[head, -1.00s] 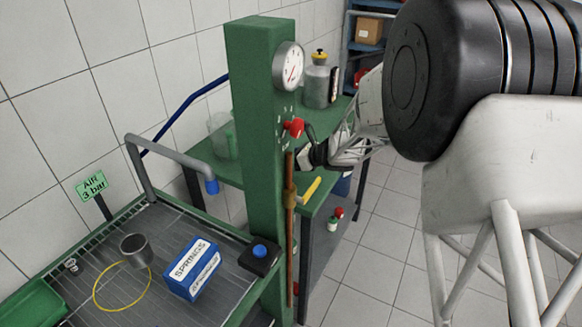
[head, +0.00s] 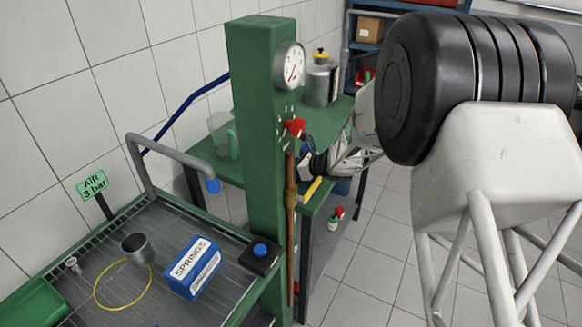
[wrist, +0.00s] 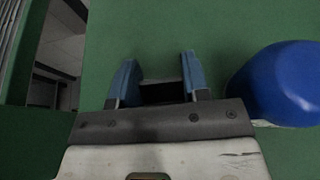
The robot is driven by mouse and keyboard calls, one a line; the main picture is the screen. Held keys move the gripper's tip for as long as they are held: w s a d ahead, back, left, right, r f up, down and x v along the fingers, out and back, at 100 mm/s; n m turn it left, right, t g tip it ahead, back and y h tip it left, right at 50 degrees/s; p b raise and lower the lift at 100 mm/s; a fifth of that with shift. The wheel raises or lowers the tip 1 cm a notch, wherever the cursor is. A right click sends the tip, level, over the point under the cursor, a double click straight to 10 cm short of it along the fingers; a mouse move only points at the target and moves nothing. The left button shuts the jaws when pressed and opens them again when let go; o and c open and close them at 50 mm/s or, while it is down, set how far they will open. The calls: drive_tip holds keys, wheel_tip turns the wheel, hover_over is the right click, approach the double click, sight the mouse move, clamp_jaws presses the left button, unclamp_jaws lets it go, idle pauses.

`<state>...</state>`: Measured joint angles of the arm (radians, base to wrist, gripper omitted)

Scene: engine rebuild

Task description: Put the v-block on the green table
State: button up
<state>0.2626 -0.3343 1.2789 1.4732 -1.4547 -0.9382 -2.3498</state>
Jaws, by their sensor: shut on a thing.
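My gripper (wrist: 157,72) shows in the wrist view with two blue fingertips over a green surface. It is shut on a dark piece (wrist: 162,93), which I take to be the v-block; only a small part shows and its shape is unclear. In the head view my gripper is by the green table (head: 321,122), partly behind the green column, and its fingertips and the held piece are hard to make out. I cannot tell whether the piece touches the table.
A blue rounded thing (wrist: 288,84) is just right of my gripper in the wrist view. A metal can (head: 320,84) and a clear beaker (head: 221,140) stand on the green table. The green column (head: 258,130) with a gauge (head: 289,66) stands in front.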

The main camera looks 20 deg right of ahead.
drive_tip(key=shift+f, duration=0.15)
drive_tip(key=o, duration=1.1)
drive_tip(key=shift+s+d+r, duration=0.25)
drive_tip(key=shift+d+r, duration=0.05)
drive_tip(key=shift+r, duration=0.05)
drive_tip(key=v, duration=1.1)
drive_tip(key=shift+r, duration=0.1)
